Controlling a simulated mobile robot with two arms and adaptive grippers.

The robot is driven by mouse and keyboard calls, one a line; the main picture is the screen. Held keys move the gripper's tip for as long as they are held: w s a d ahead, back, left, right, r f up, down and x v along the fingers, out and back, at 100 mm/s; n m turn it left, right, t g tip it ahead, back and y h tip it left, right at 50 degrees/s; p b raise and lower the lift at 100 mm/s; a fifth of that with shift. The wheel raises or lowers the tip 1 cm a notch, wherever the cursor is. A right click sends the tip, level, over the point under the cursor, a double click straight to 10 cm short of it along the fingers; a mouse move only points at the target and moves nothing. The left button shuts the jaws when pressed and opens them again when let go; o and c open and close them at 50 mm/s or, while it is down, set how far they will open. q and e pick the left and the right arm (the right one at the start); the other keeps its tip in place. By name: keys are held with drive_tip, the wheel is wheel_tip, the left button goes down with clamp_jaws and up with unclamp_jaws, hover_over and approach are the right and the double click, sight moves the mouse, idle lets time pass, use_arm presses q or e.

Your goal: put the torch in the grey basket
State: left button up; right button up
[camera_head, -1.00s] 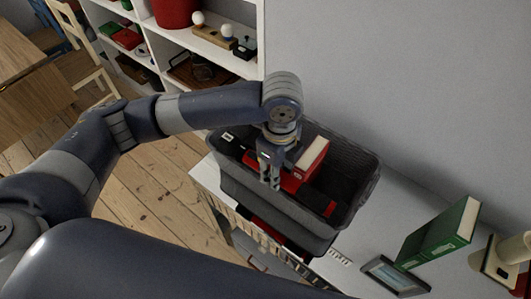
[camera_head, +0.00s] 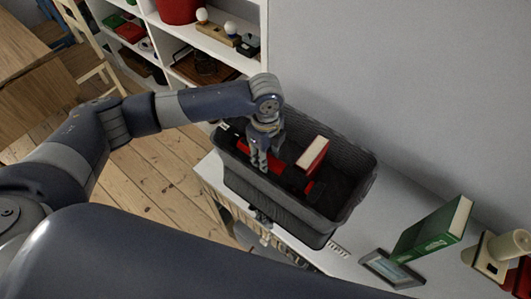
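The grey basket (camera_head: 351,198) stands on a white surface against the wall. A red and black object that looks like the torch (camera_head: 287,178) lies lengthwise inside it. My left gripper (camera_head: 259,165) points down into the basket, its fingers overlapping the torch. Whether they grip it is unclear. A dark jointed shape at the basket's front is too small to identify as my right gripper.
A red book (camera_head: 313,154) with pale pages is also in the basket. A framed picture (camera_head: 390,267), a green book (camera_head: 433,232) and a cream object (camera_head: 496,257) stand to the right. A white shelf unit (camera_head: 208,43) is behind left.

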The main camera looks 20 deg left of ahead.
use_arm(q)
drive_tip(key=shift+f, duration=0.2)
drive_tip(key=shift+f, duration=0.35)
drive_tip(key=o, duration=1.2)
drive_tip(key=shift+r, duration=0.3)
wheel_tip(320, 180, up, 13)
drive_tip(key=b, duration=0.3)
drive_tip(key=shift+f+b, duration=0.15)
drive_tip(key=shift+b, duration=0.15)
